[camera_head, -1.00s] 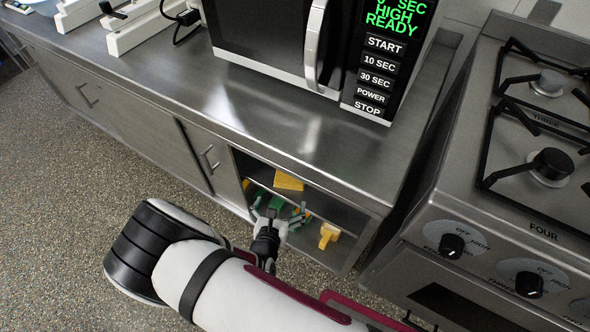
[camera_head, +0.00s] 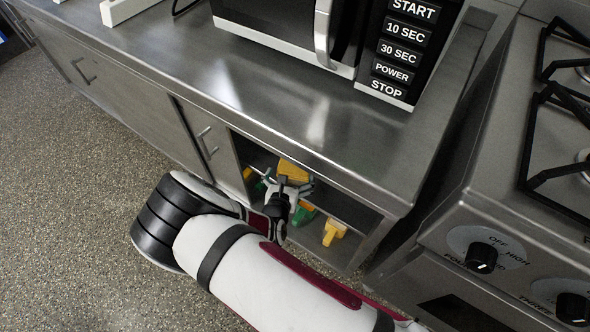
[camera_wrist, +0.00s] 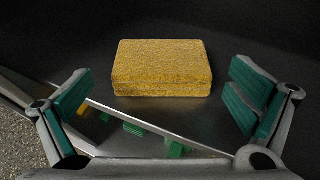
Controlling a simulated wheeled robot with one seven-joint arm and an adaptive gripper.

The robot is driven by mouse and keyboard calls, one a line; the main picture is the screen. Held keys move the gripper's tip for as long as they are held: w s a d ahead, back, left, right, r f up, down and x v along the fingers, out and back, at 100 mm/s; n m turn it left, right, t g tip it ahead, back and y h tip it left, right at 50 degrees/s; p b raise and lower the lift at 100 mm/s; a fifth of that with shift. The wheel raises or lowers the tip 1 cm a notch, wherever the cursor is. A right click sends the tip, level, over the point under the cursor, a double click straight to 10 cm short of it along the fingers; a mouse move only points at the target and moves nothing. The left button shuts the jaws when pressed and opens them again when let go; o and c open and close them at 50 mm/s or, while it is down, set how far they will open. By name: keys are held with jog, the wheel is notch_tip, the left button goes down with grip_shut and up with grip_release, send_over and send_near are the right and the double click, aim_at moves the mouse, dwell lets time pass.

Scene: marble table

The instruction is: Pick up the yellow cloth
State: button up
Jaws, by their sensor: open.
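The yellow cloth (camera_wrist: 162,68) looks like a thick, rough-surfaced folded block in the wrist view. It lies flat on a dark shelf. In the head view it shows at the front of the open cabinet's upper shelf (camera_head: 293,171), partly covered by my gripper. My gripper (camera_wrist: 160,88) is open, with one green-padded finger to the left of the cloth and one to the right. Gaps show on both sides, and nothing is between the pads. In the head view my gripper (camera_head: 288,187) is at the cabinet opening, close to the cloth.
The metal shelf edge (camera_wrist: 150,125) crosses below the cloth. A yellow item (camera_head: 333,232) and a green item (camera_head: 305,213) are on the lower shelf. A cabinet door (camera_head: 207,140) is left of the opening, and the counter (camera_head: 330,130) lies above. A stove (camera_head: 490,220) stands right.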

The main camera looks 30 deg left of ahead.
aim_at(294, 168)
jog(key=b+x, duration=0.2)
jog(key=x, duration=0.1)
jog(key=shift+w+f, duration=0.15)
jog(key=shift+w, duration=0.05)
jog(key=shift+w+a+f+b, duration=0.15)
jog(key=shift+w+b, duration=0.45)
jog(key=shift+w, duration=0.1)
jog(key=shift+c, duration=0.6)
jog(key=c, duration=0.9)
jog(key=shift+o, duration=0.2)
